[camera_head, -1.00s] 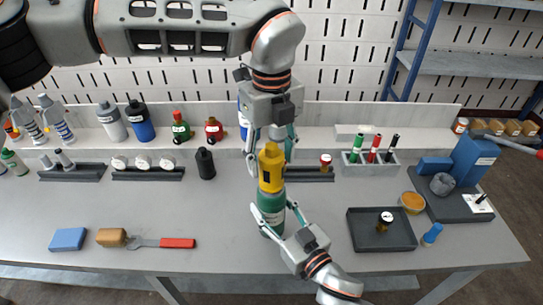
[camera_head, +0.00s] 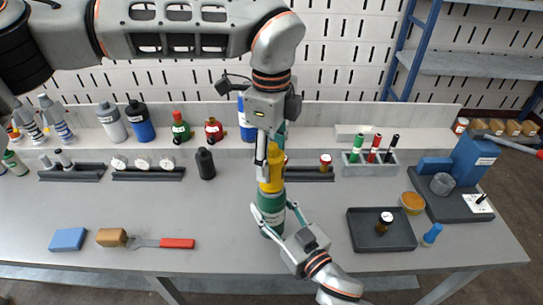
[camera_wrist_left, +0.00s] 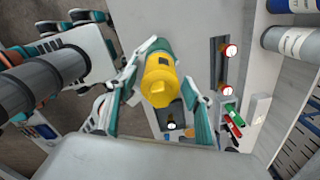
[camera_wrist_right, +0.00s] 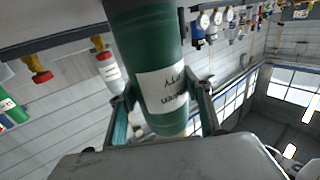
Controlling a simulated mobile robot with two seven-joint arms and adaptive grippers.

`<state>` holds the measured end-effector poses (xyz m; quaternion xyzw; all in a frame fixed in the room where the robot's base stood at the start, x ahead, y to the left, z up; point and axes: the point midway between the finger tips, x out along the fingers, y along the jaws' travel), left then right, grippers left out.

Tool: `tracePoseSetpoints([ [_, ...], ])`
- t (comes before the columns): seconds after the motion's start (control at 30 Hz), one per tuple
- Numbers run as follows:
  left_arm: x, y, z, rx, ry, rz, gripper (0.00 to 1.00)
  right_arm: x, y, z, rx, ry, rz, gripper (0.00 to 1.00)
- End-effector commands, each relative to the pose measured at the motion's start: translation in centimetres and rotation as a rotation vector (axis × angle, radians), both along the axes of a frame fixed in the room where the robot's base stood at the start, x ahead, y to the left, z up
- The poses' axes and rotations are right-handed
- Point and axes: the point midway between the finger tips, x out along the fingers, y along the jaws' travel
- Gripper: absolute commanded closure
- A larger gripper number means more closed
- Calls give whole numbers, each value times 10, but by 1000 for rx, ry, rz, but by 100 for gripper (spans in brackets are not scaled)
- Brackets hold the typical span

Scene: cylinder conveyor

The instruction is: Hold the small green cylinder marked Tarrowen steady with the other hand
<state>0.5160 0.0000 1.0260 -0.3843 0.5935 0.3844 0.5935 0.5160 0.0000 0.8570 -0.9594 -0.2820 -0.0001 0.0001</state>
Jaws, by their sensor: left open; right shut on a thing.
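The green cylinder (camera_head: 271,212) with a white label and a yellow top (camera_head: 271,172) stands upright near the middle of the bench. My right gripper (camera_head: 274,212) is shut on its green body from the front. In the right wrist view the green body (camera_wrist_right: 146,50) fills the space between the fingers; its label shows dark lettering that I cannot read in full. My left gripper (camera_head: 268,165) points down from above, open, with its fingers on either side of the yellow top. The left wrist view shows the yellow top (camera_wrist_left: 160,85) between the spread fingers, with gaps beside it.
A dark bottle (camera_head: 205,164) stands behind to the left. A grey tray (camera_head: 362,238) holding a small dark jar lies to the right. The bench between brush and cylinder is clear.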

Motion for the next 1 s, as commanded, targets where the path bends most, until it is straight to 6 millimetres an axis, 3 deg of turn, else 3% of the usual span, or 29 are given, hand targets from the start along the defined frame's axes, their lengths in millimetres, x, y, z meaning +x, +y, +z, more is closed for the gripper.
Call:
tracePoseSetpoints([
  [0.3,0,0,0,-1,0,368,49,0,0,0,0,0,0,78],
  [0.73,0,0,0,0,0,436,49,0,0,0,0,0,0,78],
  [1.0,0,0,0,0,0,756,49,0,0,0,0,0,0,78],
])
